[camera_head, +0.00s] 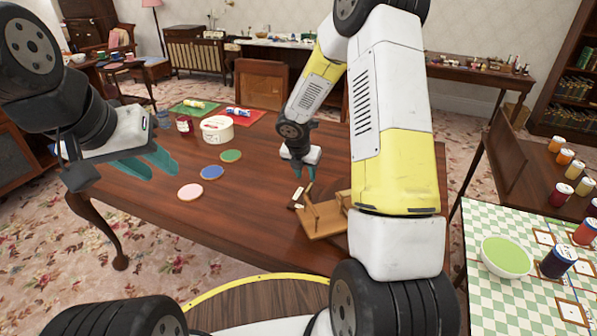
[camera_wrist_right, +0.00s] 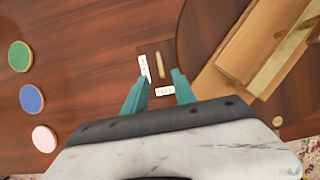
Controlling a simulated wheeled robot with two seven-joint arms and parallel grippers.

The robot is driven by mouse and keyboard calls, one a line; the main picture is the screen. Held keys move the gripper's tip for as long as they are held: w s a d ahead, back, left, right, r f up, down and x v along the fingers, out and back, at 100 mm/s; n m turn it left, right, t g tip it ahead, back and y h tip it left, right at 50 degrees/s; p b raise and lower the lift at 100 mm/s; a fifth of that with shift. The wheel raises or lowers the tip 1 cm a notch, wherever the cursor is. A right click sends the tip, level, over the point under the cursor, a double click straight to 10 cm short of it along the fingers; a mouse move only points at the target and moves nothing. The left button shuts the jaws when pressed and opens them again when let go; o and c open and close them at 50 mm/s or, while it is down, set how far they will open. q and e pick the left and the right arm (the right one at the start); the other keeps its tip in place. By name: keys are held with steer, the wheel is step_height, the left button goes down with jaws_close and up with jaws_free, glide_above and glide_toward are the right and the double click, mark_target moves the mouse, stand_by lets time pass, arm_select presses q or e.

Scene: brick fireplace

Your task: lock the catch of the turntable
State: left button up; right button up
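In the right wrist view the turntable (camera_wrist_right: 203,40) is a dark round disc flush-looking with the brown table, bearing a light wooden piece (camera_wrist_right: 245,50). Beside its left edge lies the catch, a short brass bar (camera_wrist_right: 161,65) on a dark patch, with two small white labels (camera_wrist_right: 144,67) (camera_wrist_right: 165,91) with lettering too small to read. In the head view the wooden piece (camera_head: 325,218) stands near the table's front edge. My right gripper (camera_head: 304,173) is open and empty above the catch; its fingers (camera_wrist_right: 159,88) show apart in the wrist view. My left gripper (camera_head: 146,164) is open and empty over the table's left side.
Pink (camera_head: 190,193), blue (camera_head: 212,172) and green (camera_head: 231,156) discs lie mid-table. A white tub (camera_head: 217,130), a dark red jar (camera_head: 184,125) and green and red mats are behind them. A checkered table with a green bowl (camera_head: 507,257) stands right. My right arm hides part of the table.

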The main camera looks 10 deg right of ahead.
mark_target(309, 187)
steer(key=x, duration=0.7)
steer(key=shift+d+f, duration=0.1)
steer(key=shift+f, duration=0.05)
jaws_close()
